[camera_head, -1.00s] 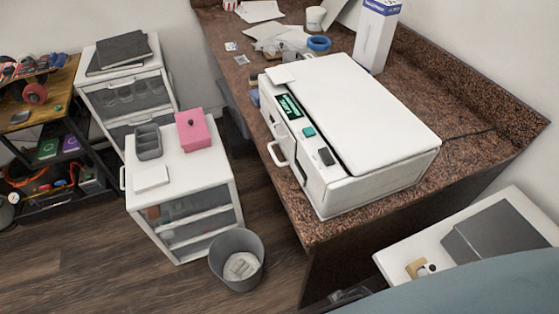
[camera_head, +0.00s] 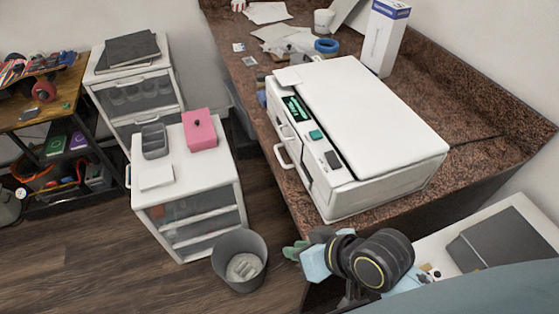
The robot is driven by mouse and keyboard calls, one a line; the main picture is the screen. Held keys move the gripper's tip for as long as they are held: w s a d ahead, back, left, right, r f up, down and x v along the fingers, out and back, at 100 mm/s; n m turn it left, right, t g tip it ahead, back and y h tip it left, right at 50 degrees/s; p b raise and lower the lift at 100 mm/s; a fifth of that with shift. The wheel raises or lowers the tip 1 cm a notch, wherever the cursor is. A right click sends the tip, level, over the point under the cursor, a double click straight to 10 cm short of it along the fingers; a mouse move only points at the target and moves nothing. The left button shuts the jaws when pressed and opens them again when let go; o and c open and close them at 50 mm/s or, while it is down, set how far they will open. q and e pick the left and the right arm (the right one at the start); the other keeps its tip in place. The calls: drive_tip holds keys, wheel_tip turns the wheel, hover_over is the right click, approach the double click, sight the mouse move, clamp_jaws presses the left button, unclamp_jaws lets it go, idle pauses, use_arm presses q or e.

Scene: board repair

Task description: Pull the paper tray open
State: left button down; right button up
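The white printer (camera_head: 375,110) sits on the brown speckled counter, with its control panel along its left-facing front. The paper tray is in that front, below the panel. Its white loop handle (camera_head: 281,155) sticks out to the left. The tray looks closed, and much of its front is hidden by the panel's overhang. My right gripper (camera_head: 294,250) is in the lower middle, in front of the counter's near end and below the printer in the picture. Its green-tipped fingers point left, apart from the handle. I cannot tell how far they are spread. My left gripper is out of view.
A grey bin (camera_head: 240,262) stands on the floor left of my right gripper. A white drawer cart (camera_head: 190,175) holds a pink box (camera_head: 200,129) and a grey organizer (camera_head: 154,141). Floor shows between cart and counter. A white surface (camera_head: 440,250) lies at lower right.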

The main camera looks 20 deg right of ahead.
sight(279, 169)
drive_tip(key=w+a+r+m+t+y, duration=0.75)
drive_tip(key=a+r+m+t, duration=0.2)
drive_tip(key=r, duration=0.35)
drive_tip(key=w+d+f+m+g+h, duration=0.1)
drive_tip(key=w+d+f+m+h, duration=0.2)
drive_tip(key=d+f+m+h, duration=0.45)
drive_tip(key=w+d+f+m+g+h, duration=0.1)
drive_tip(key=w+d+f+m+h, duration=0.3)
drive_tip(key=m+h, duration=0.7)
drive_tip(key=shift+m+t+y, duration=0.25)
drive_tip(key=shift+m+y, duration=0.65)
drive_tip(key=x, duration=0.3)
drive_tip(key=f+x, duration=0.1)
drive_tip(key=x, duration=0.3)
drive_tip(key=a+b+x, duration=0.1)
drive_tip(key=x, duration=0.2)
drive_tip(key=shift+w+d+f, duration=0.1)
drive_tip(key=shift+w+f, duration=0.1)
drive_tip(key=shift+w, duration=0.1)
